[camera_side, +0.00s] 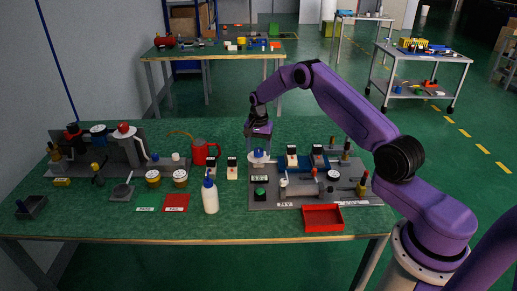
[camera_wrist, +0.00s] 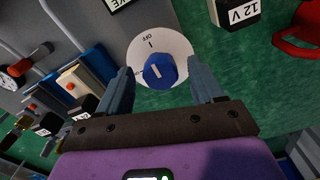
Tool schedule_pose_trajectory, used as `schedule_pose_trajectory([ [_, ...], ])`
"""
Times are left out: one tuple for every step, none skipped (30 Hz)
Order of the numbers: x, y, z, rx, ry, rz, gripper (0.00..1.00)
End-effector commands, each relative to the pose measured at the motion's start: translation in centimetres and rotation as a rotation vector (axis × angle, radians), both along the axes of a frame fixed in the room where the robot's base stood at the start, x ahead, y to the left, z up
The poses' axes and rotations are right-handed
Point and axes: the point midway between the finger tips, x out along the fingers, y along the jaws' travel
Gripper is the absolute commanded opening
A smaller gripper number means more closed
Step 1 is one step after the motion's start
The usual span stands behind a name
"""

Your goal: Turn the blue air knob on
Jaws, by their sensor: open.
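The blue air knob (camera_wrist: 160,71) sits on a round white dial (camera_wrist: 178,45) in the wrist view. The dial carries the word OFF and a short dark mark at its upper part, and a white line on the knob points roughly toward that mark. My gripper (camera_wrist: 161,76) is open, with one finger on each side of the knob. Whether the fingers touch it I cannot tell. In the side view the knob (camera_side: 258,154) is small, directly below my gripper (camera_side: 258,149), at the back left corner of the grey press plate (camera_side: 262,204).
A 12 V block (camera_wrist: 237,12) and a red mug (camera_wrist: 297,38) stand right of the dial in the wrist view. In the side view, a white bottle (camera_side: 210,196) and a red tray (camera_side: 323,218) are nearer the front.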

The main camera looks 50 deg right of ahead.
Motion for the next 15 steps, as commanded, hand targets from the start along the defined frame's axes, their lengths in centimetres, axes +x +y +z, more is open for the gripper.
schedule_pose_trajectory([
  [0.02, -0.01, -0.21, 0.0, -0.001, 0.0, 0.67],
  [0.03, -0.01, -0.29, 0.0, -0.001, 0.0, 0.67],
  [0.03, -0.01, -0.36, 0.0, -0.001, 0.0, 0.67],
  [0.03, -0.01, -0.39, 0.0, -0.001, 0.0, 0.67],
  [0.04, -0.01, -0.41, 0.0, -0.001, 0.0, 0.67],
  [0.04, -0.01, -0.41, 0.0, -0.001, 0.0, 0.67],
  [0.04, -0.01, -0.4, 0.0, -0.001, 0.0, 0.67],
  [0.04, -0.01, -0.4, 0.0, -0.001, 0.0, 0.67],
  [0.04, 0.0, -0.39, 0.0, -0.001, 0.0, 0.67],
  [0.03, -0.02, -0.39, 0.0, -0.001, 0.0, 0.67],
  [0.03, -0.01, -0.39, 0.0, -0.001, 0.0, 0.6],
  [0.03, -0.01, -0.38, 0.0, -0.001, 0.0, 0.47],
  [0.03, -0.01, -0.38, 0.0, -0.001, 0.0, 0.37],
  [0.03, -0.01, -0.38, 0.0, -0.001, 0.0, 0.28],
  [0.03, -0.01, -0.37, 0.0, -0.001, 0.0, 0.14],
])
